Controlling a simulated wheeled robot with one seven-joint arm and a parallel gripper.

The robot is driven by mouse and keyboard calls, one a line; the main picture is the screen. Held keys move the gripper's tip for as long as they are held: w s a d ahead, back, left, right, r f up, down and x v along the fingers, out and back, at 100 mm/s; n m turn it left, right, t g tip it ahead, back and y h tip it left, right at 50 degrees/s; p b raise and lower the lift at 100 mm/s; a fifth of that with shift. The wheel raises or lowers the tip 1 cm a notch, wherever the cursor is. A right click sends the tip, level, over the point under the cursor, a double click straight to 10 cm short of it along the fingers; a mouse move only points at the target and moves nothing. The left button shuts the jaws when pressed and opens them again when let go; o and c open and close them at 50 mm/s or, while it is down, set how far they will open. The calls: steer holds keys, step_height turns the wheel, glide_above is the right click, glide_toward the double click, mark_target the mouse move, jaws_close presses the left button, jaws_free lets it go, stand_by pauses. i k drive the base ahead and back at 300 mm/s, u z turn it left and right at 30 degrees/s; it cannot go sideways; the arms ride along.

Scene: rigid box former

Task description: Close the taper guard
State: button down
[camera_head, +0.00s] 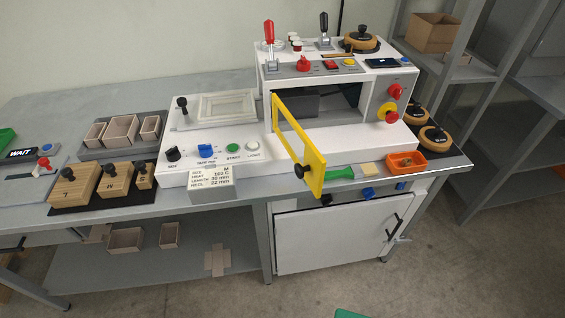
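The taper guard (316,175) is a yellow frame with a window in it and a dark round knob (297,170) near its free end. It stands open, swung out toward the front from the left side of the white machine's opening (335,103). Its free end reaches to about the table's front edge. The opening behind it is dark inside and partly uncovered. My gripper is not in view.
A green-handled tool (342,173) and an orange tray (405,163) lie right of the guard's free end. A label block (212,184) stands to its left. Below is a white cabinet door (335,235). Floor in front looks clear, except a green edge (350,313) at the bottom.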

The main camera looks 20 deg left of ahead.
mark_target(313, 170)
steer(key=u, duration=0.1)
steer(key=k, duration=0.65)
steer(key=u, duration=0.9)
steer(key=i, duration=0.5)
steer(key=z, duration=0.1)
